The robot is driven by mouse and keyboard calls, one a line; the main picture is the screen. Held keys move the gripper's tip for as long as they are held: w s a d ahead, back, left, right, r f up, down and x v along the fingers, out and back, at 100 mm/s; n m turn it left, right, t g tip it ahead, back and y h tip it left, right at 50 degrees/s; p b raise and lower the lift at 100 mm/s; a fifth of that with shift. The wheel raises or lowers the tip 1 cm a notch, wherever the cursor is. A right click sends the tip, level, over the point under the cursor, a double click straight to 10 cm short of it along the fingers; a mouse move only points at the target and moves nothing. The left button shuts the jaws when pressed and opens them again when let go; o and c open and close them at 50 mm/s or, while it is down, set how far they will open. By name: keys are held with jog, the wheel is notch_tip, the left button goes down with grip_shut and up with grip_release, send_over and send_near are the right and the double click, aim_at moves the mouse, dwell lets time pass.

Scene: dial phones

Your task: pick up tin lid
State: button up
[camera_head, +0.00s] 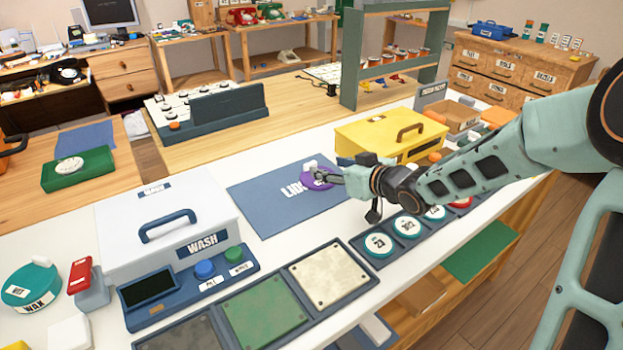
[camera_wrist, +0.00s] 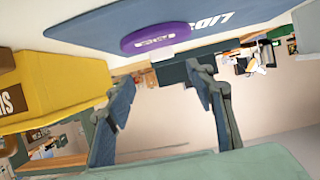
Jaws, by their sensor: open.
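The tin lid appears to be a purple round disc (camera_head: 312,181) with a small pale label. It lies on a blue mat (camera_head: 262,199) with white lettering, near the mat's right side. It also shows in the wrist view as a purple disc (camera_wrist: 155,38) against the mat (camera_wrist: 90,27). My gripper (camera_head: 328,172) is at the lid's right side and hides part of it in the head view. In the wrist view my gripper (camera_wrist: 163,90) has its two fingers spread, with nothing between them. The lid appears beyond the fingertips, apart from them.
A yellow box (camera_head: 372,137) with a brown handle stands right behind my gripper. A white WASH box (camera_head: 125,235) stands left of the mat. A tray of round labelled lids (camera_head: 407,225) lies in front of my wrist. The mat's left part is bare.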

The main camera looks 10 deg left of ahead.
aim_at(312, 165)
jog(key=b+x, duration=0.1)
jog(key=x, duration=0.3)
jog(key=shift+f, duration=0.15)
jog(key=b+x, duration=0.1)
jog(key=x, duration=0.3)
jog(key=shift+a+f+b, duration=0.3)
jog(key=shift+a, duration=0.1)
jog(key=shift+w+a+f, duration=0.1)
jog(key=shift+w+a, duration=0.15)
jog(key=shift+w, duration=0.1)
jog(key=c, duration=1.2)
